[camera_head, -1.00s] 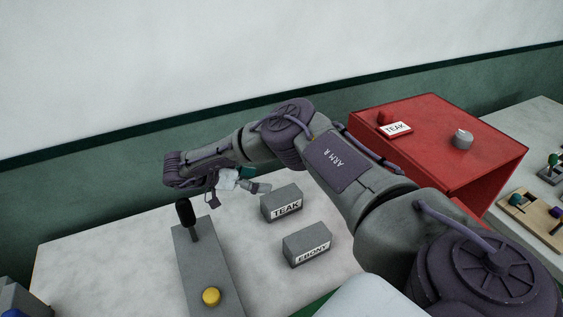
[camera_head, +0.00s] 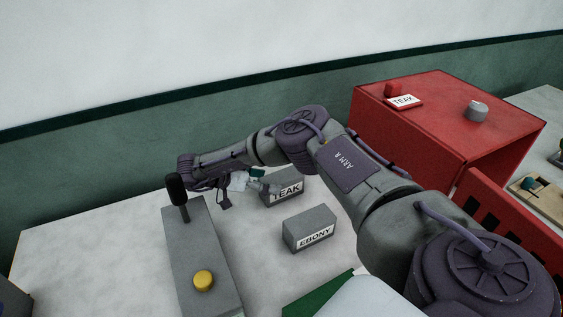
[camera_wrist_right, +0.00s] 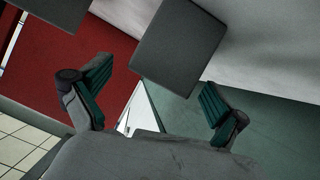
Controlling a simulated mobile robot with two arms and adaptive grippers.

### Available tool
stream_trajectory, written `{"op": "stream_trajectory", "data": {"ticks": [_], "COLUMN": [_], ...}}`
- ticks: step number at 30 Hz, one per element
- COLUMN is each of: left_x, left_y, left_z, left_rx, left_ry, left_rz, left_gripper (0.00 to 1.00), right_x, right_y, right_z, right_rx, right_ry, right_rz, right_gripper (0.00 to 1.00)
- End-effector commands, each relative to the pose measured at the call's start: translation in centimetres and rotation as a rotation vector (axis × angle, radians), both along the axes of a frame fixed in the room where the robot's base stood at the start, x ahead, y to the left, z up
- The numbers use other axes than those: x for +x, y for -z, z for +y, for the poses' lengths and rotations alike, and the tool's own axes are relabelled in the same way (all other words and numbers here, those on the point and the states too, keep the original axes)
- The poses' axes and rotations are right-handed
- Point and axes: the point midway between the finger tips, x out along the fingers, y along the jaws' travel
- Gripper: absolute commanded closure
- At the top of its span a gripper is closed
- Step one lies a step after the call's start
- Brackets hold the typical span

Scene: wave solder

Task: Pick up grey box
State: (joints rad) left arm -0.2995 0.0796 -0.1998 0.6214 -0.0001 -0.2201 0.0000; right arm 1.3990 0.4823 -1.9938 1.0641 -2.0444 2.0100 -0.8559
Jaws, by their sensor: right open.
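Two grey boxes lie on the pale table: one labelled TEAK (camera_head: 284,190) and, nearer to me, one labelled EBONY (camera_head: 309,229). My right gripper (camera_head: 259,184) is open and empty at the upper left of the TEAK box, partly covering it in the head view. In the right wrist view a plain grey box (camera_wrist_right: 180,46) lies ahead of the open fingers (camera_wrist_right: 155,90), with a gap to them. Its label is hidden there. A second grey block (camera_wrist_right: 58,10) is cut off at the top left. My left gripper is not in view.
A grey control box (camera_head: 196,250) with a black lever (camera_head: 177,190) and yellow button (camera_head: 204,281) stands left of the boxes. A red housing (camera_head: 430,125) with a TEAK card (camera_head: 404,101) stands right. A slotted red panel (camera_head: 510,225) is at the right edge.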

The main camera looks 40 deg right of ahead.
Motion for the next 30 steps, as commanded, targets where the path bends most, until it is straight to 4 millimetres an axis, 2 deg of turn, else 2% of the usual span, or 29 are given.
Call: {"op": "stream_trajectory", "data": {"ticks": [4,7,17,30], "left_x": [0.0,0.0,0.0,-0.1], "left_y": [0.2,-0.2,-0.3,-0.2], "left_z": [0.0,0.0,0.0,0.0], "left_rx": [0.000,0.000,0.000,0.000], "left_ry": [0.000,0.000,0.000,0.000], "left_rz": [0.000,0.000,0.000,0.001], "left_gripper": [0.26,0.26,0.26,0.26], "right_x": [-0.6,-1.0,-1.2,-1.2], "right_y": [0.9,1.2,1.7,1.7], "right_z": [-2.3,-3.3,-3.9,-3.9], "right_rx": [0.000,-0.001,0.000,0.000], "right_ry": [0.005,0.002,0.000,0.000], "right_rz": [0.001,0.002,0.000,0.001], "right_gripper": [0.02,0.02,0.02,0.75]}}
